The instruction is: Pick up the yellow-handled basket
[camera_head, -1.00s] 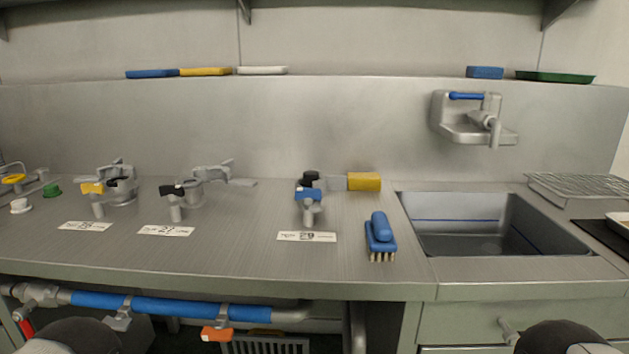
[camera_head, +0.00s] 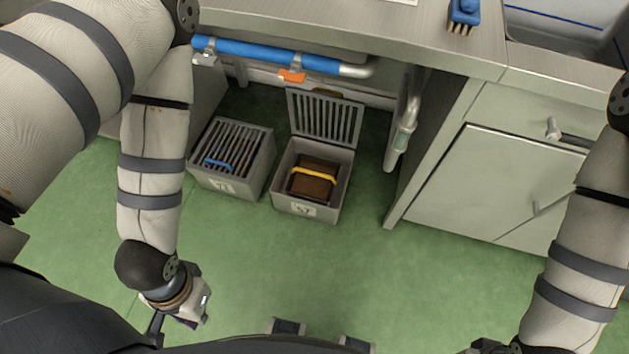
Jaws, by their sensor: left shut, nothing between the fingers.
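The yellow-handled basket is a dark brown basket (camera_head: 313,187) with a yellow handle (camera_head: 313,171) lying across its top. It sits inside an open grey bin (camera_head: 307,207) on the green floor under the counter. The bin's slatted lid (camera_head: 325,116) stands raised at its back. My left gripper (camera_head: 184,321) is low at the lower left of the head view, shut and empty, well apart from the bin. My right arm comes down at the right edge, but its gripper's fingers do not show.
A second grey bin (camera_head: 254,186) with a closed slatted lid and a blue handle stands left of the open one. The counter edge and a blue pipe (camera_head: 270,52) lie above. A cabinet (camera_head: 495,185) stands right. Green floor in front is clear.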

